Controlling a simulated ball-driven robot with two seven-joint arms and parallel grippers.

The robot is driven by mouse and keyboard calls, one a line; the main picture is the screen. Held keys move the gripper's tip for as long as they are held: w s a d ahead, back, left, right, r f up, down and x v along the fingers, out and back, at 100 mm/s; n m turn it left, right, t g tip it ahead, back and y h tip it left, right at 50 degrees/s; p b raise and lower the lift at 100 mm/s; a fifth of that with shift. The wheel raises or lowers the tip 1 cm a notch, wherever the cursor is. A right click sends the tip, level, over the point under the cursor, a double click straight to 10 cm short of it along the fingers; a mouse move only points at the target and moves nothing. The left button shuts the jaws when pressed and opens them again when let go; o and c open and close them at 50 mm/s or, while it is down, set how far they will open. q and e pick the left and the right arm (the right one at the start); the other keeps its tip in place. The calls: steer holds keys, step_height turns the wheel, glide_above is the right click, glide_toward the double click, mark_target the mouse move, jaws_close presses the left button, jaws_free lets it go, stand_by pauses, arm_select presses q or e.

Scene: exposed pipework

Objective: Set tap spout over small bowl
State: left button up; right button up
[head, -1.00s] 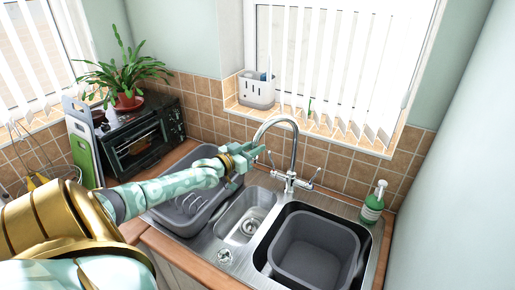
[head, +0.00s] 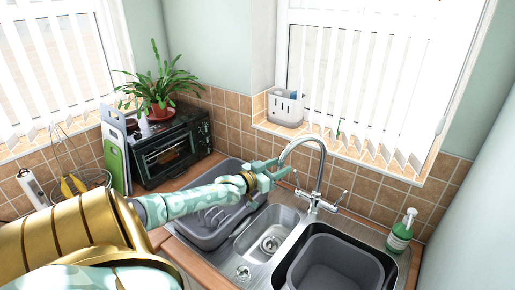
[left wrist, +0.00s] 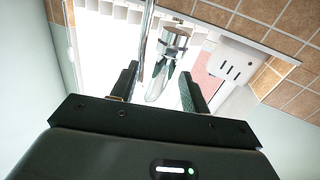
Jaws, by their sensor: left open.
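The chrome tap spout (head: 318,160) arches up from the mixer tap behind the sink, its outlet end hanging toward the left. The small bowl (head: 253,243) is the narrow middle basin with a drain, below and in front of the spout. My left gripper (head: 281,168) is open at the spout's hanging end. In the left wrist view the chrome spout (left wrist: 158,88) shows between the two open fingers (left wrist: 158,72). I cannot tell whether either finger touches it. My right gripper is in neither view.
The large bowl holds a grey washing-up tub (head: 340,268) on the right. A grey dish drainer (head: 205,238) lies under my left arm. A green soap bottle (head: 402,232) stands at the right back; a toaster oven (head: 172,150) stands at the left. Two tap levers (head: 340,198) flank the spout base.

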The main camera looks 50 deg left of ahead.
arm_select(q)
steer(key=s+p, duration=0.1)
steer(key=s, duration=1.4)
steer(key=shift+a+p, duration=0.25)
steer(key=shift+p, duration=0.15)
steer(key=shift+s, duration=0.1)
